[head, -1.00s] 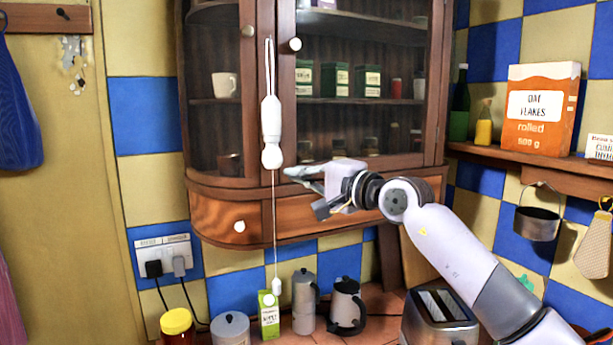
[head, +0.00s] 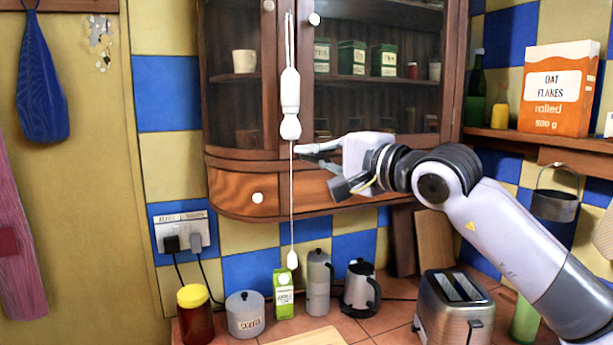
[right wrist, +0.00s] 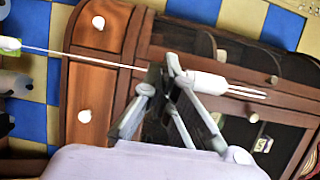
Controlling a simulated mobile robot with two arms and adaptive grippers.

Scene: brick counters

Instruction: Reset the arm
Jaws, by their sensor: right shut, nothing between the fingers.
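My right gripper (head: 302,149) reaches in from the right in the head view, in front of the wall cabinet (head: 232,187). Its fingers are shut and empty, pointing left. My left gripper is not in view.
A shelf with an oat flakes box (head: 555,90) is at right.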

